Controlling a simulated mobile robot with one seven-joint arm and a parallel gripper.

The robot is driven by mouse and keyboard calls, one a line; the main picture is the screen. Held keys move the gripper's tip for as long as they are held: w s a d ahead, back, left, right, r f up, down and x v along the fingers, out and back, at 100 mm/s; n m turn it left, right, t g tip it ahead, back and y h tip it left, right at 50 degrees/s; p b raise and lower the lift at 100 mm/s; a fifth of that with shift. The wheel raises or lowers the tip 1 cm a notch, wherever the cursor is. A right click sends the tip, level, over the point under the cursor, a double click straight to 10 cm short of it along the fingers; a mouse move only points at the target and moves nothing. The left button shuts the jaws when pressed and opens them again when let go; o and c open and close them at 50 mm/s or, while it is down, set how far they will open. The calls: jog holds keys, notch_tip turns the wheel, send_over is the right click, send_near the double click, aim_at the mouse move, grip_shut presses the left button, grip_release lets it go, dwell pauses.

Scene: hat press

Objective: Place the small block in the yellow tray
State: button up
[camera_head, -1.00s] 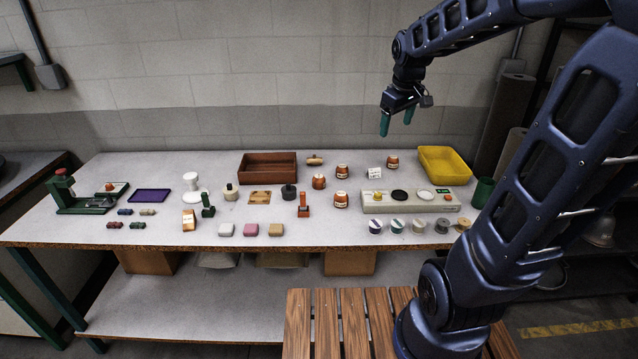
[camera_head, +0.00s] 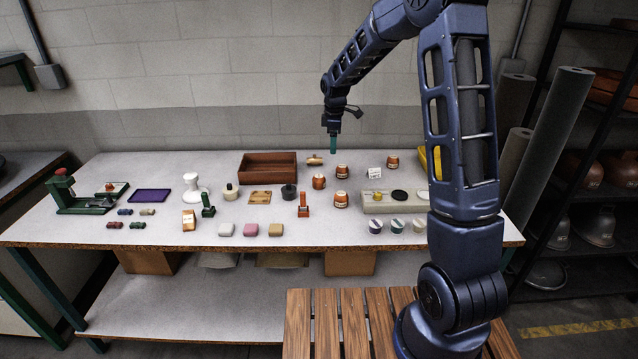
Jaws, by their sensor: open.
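The yellow tray (camera_head: 423,163) stands at the back right of the table, mostly hidden behind my arm. I cannot tell which is the small block. My gripper (camera_head: 333,145) hangs above the table's back edge, fingers down, seen nearly edge-on. It is open and empty, left of the tray and apart from all the blocks.
A brown wooden box (camera_head: 267,167) stands at the back. Several orange jars (camera_head: 342,171) and a grey panel with round pads (camera_head: 378,207) crowd the right half. A green press (camera_head: 70,196) stands at far left.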

aim_at(318, 176)
jog(key=w+a+f+n, duration=0.1)
jog(key=a+f, duration=0.1)
jog(key=f, duration=0.1)
jog(key=w+a+f+n, duration=0.1)
jog(key=a+f, duration=0.1)
jog(key=f, duration=0.1)
jog(key=w+a+f+n, duration=0.1)
jog(key=w+a+f, duration=0.1)
jog(key=f, duration=0.1)
jog(key=shift+g, duration=0.4)
notch_tip(318, 176, down, 5)
jog(key=shift+r, duration=0.1)
jog(key=shift+d+f, duration=0.2)
jog(key=shift+f, duration=2.8)
jog(key=c, duration=1.2)
